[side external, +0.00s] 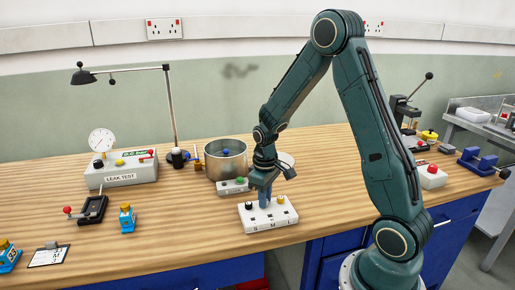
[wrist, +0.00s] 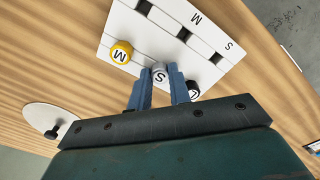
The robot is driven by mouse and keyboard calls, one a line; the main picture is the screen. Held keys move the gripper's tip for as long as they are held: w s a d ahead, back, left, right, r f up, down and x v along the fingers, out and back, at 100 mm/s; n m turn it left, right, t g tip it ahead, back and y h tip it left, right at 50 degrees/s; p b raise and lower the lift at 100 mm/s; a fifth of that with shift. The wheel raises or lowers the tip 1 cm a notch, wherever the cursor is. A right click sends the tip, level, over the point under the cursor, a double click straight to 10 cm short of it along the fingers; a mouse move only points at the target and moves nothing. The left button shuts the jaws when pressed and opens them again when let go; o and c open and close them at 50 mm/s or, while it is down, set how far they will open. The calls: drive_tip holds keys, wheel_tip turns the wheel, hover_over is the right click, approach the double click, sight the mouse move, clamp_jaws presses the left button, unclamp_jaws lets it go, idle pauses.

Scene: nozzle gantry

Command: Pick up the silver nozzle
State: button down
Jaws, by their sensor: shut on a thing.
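The silver nozzle (wrist: 159,76), marked S, is between the two blue fingers of my gripper (wrist: 160,71) in the wrist view. My gripper is shut on it at the white rack (wrist: 170,35); I cannot tell whether the nozzle sits in the rack or just above it. A yellow nozzle (wrist: 121,52), marked M, stands to its left. A black nozzle (wrist: 194,92), partly hidden by a finger, is to its right. In the side view my gripper (side external: 266,203) points down at the rack (side external: 267,220), and the silver nozzle is hidden.
A small grey box (side external: 233,186) with buttons stands close behind the rack, in front of a metal pot (side external: 225,160). A leak test box (side external: 124,173) with a gauge is further left.

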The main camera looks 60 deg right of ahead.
drive_tip(key=shift+r, duration=0.2)
wheel_tip(320, 180, up, 20)
drive_tip(key=shift+f, duration=0.15)
idle(0.5)
drive_tip(key=shift+f, duration=0.1)
idle(0.4)
drive_tip(key=a+f, duration=0.7)
drive_tip(key=f, duration=0.5)
drive_tip(key=shift+f, duration=0.25)
drive_tip(key=shift+f, duration=2.2)
drive_tip(key=shift+f, duration=1.45)
idle(0.7)
